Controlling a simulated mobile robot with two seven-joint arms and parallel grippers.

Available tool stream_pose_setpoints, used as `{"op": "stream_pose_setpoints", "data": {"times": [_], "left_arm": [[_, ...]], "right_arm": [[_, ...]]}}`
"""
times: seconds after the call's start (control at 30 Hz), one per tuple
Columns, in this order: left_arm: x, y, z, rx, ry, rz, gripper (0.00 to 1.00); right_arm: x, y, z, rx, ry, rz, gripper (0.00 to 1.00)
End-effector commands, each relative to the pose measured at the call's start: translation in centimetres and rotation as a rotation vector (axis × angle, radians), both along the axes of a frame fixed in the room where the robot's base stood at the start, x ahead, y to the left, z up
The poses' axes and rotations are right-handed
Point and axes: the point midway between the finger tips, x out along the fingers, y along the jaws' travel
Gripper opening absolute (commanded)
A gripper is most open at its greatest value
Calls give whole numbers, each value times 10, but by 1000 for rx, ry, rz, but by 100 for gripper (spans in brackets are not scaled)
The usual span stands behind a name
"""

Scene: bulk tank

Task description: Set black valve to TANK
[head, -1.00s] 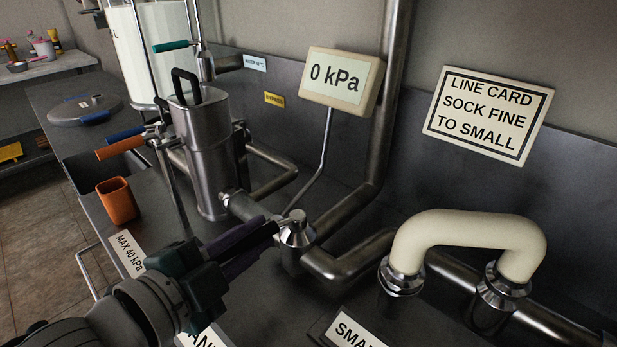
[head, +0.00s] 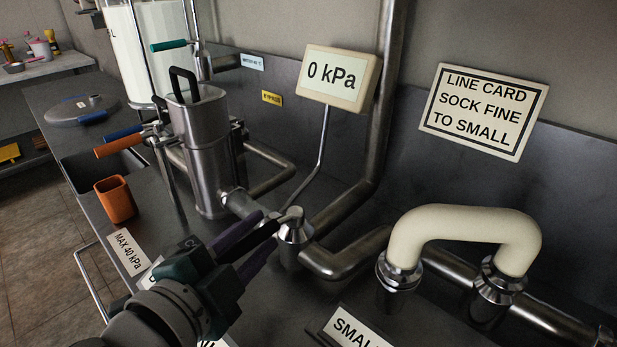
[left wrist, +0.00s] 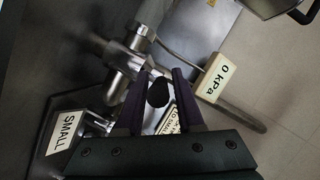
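The black valve handle (head: 264,234) reaches toward me from a steel valve body (head: 294,238) on the pipe at the middle of the bench. My left gripper (head: 258,232) has its two purple fingers on either side of the handle, apart from each other. In the left wrist view the rounded black handle end (left wrist: 157,92) sits between the fingers (left wrist: 158,84), with narrow gaps beside it. A SMALL label (head: 352,330) stands right of my gripper. Another label is mostly hidden behind my wrist, its text unreadable now. My right gripper is not in view.
A cream pipe bend (head: 462,228) rises at the right. A steel canister (head: 203,150), orange handle (head: 118,146), blue handle (head: 124,132) and orange cup (head: 115,199) are at the left. The gauge (head: 338,78) reads 0 kPa. A sign (head: 484,112) says LINE CARD SOCK FINE TO SMALL.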

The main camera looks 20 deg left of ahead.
Motion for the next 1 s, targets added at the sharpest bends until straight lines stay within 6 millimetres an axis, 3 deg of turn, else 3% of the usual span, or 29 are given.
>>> {"op": "stream_pose_setpoints", "data": {"times": [0.1, 0.43, 0.8, 1.0], "left_arm": [[0, 0, 0, 0, 0, 0, 51], [-6, 1, 2, 0, 1, 0, 51], [-71, 10, 16, 0, 2, 0, 51], [-93, 14, 21, 0, 0, 0, 51]], "right_arm": [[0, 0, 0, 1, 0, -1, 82], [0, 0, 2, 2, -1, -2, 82], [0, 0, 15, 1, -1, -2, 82], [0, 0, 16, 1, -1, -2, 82]]}}
